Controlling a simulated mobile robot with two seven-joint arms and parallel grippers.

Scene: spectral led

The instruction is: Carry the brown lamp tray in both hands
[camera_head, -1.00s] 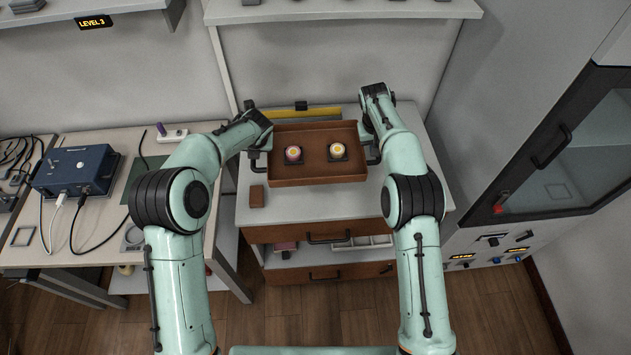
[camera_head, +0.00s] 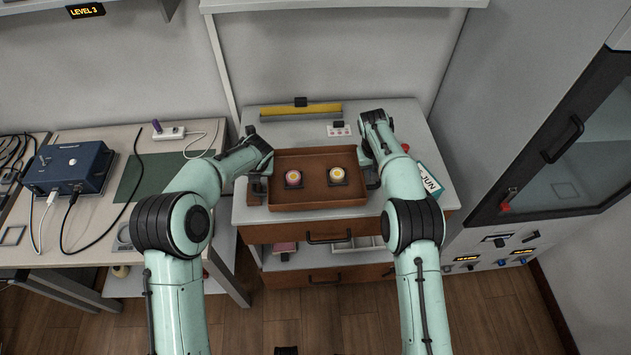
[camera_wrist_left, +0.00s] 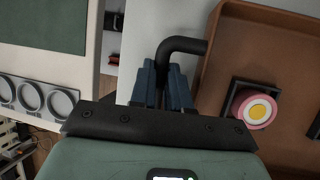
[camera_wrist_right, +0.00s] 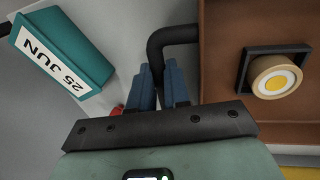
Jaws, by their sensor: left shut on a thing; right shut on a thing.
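The brown lamp tray (camera_head: 318,200) is in the head view, between my two arms and over the front part of the cabinet top. Two round lamps sit in it on dark square holders: a pink one (camera_head: 293,177) on the left and a cream one (camera_head: 337,174) on the right. My left gripper (camera_wrist_left: 165,88) is shut on the tray's black left handle (camera_wrist_left: 184,45). My right gripper (camera_wrist_right: 160,85) is shut on the black right handle (camera_wrist_right: 172,38). The tray looks about level. I cannot tell how far it is above the top.
A teal date block reading 25 JUN (camera_head: 430,180) stands right of my right gripper. A yellow bar (camera_head: 300,110) lies behind the tray. A bench with a blue box (camera_head: 70,168) is at left, a dark-doored cabinet (camera_head: 560,150) at right. An open drawer (camera_head: 335,246) is below the tray.

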